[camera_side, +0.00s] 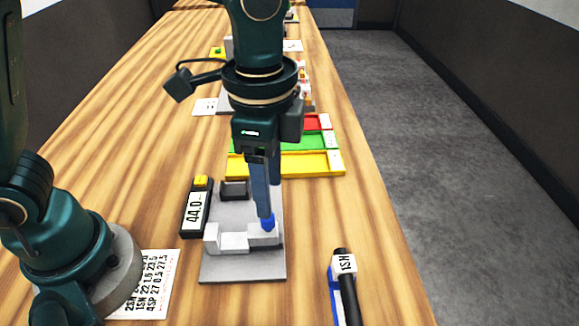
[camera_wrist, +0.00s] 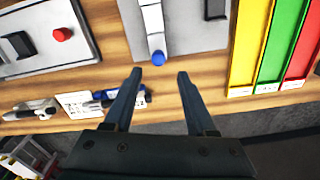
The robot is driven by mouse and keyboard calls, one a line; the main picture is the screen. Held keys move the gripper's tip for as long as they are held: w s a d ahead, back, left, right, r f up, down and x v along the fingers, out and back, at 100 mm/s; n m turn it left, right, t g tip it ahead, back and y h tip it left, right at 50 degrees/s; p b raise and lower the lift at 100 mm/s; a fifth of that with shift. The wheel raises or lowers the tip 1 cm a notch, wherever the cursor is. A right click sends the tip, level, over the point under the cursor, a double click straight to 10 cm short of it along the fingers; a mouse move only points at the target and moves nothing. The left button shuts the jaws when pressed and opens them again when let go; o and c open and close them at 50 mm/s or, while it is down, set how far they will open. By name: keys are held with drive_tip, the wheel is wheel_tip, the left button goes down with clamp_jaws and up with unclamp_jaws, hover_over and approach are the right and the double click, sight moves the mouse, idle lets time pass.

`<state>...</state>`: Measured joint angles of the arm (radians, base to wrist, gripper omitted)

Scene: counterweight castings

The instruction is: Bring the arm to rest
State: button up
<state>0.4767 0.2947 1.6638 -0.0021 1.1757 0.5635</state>
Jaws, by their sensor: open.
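My gripper (camera_side: 266,205) points down over the grey plate (camera_side: 243,268) in the side view. In the wrist view its two fingers (camera_wrist: 159,75) are spread apart with nothing held between them. A blue rounded piece (camera_wrist: 158,58) at the end of a row of white blocks (camera_wrist: 152,18) lies just beyond the fingertips there. In the side view the blue piece (camera_side: 268,223) shows at the fingertips, at the right end of the white blocks (camera_side: 233,241). I cannot tell whether a finger touches it.
A black display (camera_side: 195,215) reading 44.0 stands left of the plate. Yellow (camera_side: 290,165), green (camera_side: 298,142) and red (camera_side: 313,121) trays lie behind. A printed card (camera_side: 150,285) lies front left. The table's right edge is close.

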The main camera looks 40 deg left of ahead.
drive_tip(key=a+r+n+t, duration=0.2)
drive_tip(key=a+r, duration=0.2)
drive_tip(key=r, duration=0.1)
drive_tip(key=s+a+f+n+t, duration=0.1)
drive_tip(key=s+a+n+t, duration=0.2)
drive_tip(key=s+a+n, duration=0.4)
drive_tip(key=a+n, duration=0.1)
drive_tip(key=n, duration=0.2)
drive_tip(key=shift+a+f+t, duration=0.15)
drive_tip(key=shift+a+t, duration=0.05)
drive_tip(key=shift+t, duration=0.1)
